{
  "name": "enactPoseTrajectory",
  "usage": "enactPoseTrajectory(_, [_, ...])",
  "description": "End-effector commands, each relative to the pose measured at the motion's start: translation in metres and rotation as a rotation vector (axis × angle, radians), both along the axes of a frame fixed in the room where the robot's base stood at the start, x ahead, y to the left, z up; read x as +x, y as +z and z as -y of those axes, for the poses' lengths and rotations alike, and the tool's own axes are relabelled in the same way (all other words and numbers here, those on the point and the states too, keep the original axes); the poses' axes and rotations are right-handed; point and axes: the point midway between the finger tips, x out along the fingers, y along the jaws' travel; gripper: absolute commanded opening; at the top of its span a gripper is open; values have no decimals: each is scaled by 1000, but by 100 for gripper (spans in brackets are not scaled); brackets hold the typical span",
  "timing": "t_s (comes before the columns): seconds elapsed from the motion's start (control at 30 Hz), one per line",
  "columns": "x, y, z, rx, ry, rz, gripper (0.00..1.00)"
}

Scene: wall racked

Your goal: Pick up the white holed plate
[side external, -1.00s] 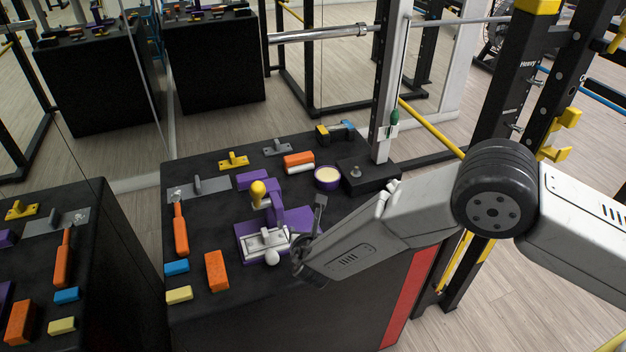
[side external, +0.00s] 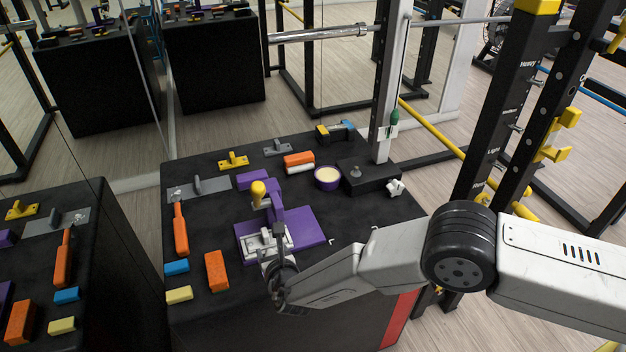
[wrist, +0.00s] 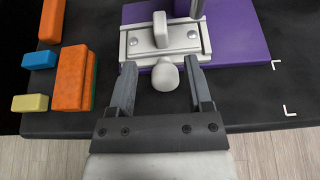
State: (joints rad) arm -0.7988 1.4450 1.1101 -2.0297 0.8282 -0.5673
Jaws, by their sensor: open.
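A white plate (wrist: 141,44) with round spots, holes or screw heads, lies on a purple base (wrist: 240,40). A light upright tab stands on it, and a rounded white knob (wrist: 167,76) sticks out at its near edge. In the side view the plate (side external: 252,243) is partly covered by a clamp-like purple part with a yellow knob (side external: 258,190). My gripper (wrist: 160,80) is open, its fingers on either side of the white knob, with gaps visible. In the side view my gripper (side external: 277,272) is at the near edge of the base; its fingertips are hard to see.
Orange (side external: 216,270), blue (side external: 176,267) and yellow (side external: 179,295) blocks lie left of the base. A small white piece (side external: 396,188) of unclear shape lies right, by a black box (side external: 370,176). White corner marks sit on clear black tabletop at right.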

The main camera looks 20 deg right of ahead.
Motion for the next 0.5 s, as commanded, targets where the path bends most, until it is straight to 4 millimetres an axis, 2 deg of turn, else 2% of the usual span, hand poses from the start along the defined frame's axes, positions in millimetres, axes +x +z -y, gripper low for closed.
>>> enactPoseTrajectory(0.5, [10, -4, 1, 1, -1, -1, 65])
